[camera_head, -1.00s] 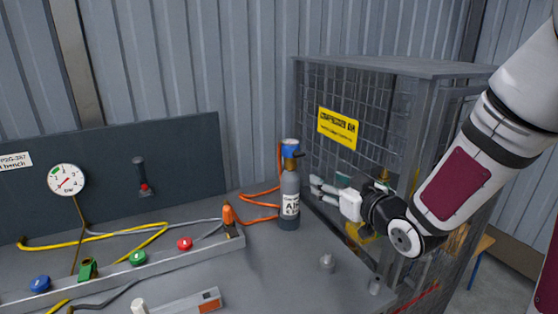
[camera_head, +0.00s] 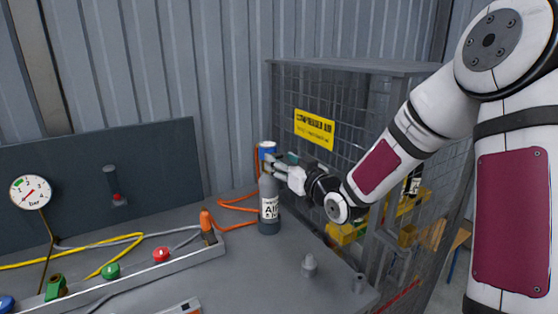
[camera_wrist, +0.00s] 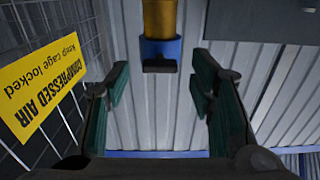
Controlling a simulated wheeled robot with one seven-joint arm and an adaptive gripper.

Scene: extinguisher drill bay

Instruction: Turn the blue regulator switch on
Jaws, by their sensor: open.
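The blue regulator (camera_head: 267,147) sits on top of a grey air bottle (camera_head: 269,204) with a white label, standing upright on the bench. In the wrist view the blue regulator (camera_wrist: 160,48) shows at top centre, below a brass part in the picture, with a dark switch piece (camera_wrist: 160,66) on it. My gripper (camera_head: 272,160) is at the bottle's top, its fingers partly covering the regulator and neck. In the wrist view my gripper (camera_wrist: 160,85) has its fingers wide apart, with nothing between the tips; the regulator appears beyond them, centred in the gap.
A mesh cage (camera_head: 345,100) with a yellow sign (camera_head: 314,129) stands close behind and right of the bottle. An orange hose (camera_head: 236,207) runs left of it. The bench also holds a red button (camera_head: 161,255), a green button (camera_head: 111,271) and a small grey knob (camera_head: 309,265).

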